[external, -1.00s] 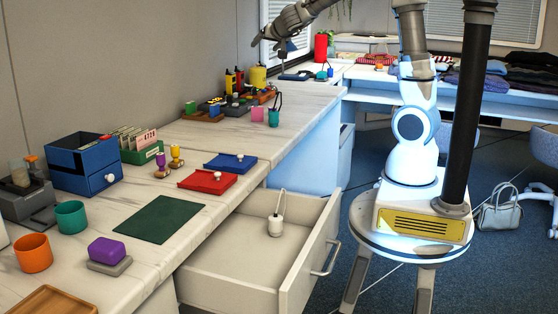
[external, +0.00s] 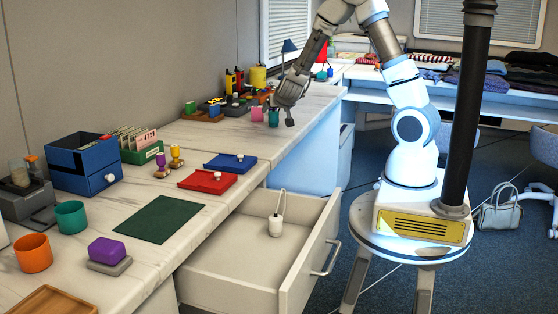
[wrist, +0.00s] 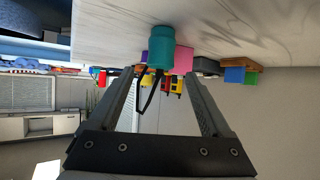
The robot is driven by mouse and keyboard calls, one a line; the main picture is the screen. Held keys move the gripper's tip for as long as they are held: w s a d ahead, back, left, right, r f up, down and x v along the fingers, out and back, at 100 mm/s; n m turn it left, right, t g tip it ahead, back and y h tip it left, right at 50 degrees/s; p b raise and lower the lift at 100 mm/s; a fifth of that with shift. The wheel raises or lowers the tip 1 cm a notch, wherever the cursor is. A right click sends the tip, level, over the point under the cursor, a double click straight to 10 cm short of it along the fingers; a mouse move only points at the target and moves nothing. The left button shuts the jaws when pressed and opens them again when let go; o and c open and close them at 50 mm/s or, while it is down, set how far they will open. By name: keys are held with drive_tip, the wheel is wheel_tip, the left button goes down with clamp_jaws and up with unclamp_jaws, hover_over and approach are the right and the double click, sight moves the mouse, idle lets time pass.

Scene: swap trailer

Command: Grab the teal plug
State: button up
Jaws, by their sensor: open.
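The teal plug (external: 273,118) stands on the counter near its right edge, partly hidden by my gripper in the external view. In the wrist view the teal plug (wrist: 161,48) shows upside down, with its dark cord loop hanging between my fingers in the picture. My gripper (external: 288,117) is open and points down close to the plug. In the wrist view the open fingers (wrist: 165,85) stand on either side of the plug's line, and nothing is held.
A pink block (external: 257,114) stands right beside the teal plug. Several coloured blocks and tools stand behind it. A red tray (external: 207,182) and a blue tray (external: 230,162) lie nearer. An open drawer (external: 312,262) juts out below the counter.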

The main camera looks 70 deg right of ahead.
sight(272, 115)
drive_tip(key=shift+d+f, duration=0.1)
drive_tip(key=shift+f, duration=0.35)
drive_tip(key=b+x, duration=0.2)
drive_tip(key=x, duration=0.5)
drive_tip(key=shift+w+d+b, duration=0.1)
drive_tip(key=shift+w+b, duration=0.05)
drive_tip(key=shift+b, duration=0.2)
clamp_jaws()
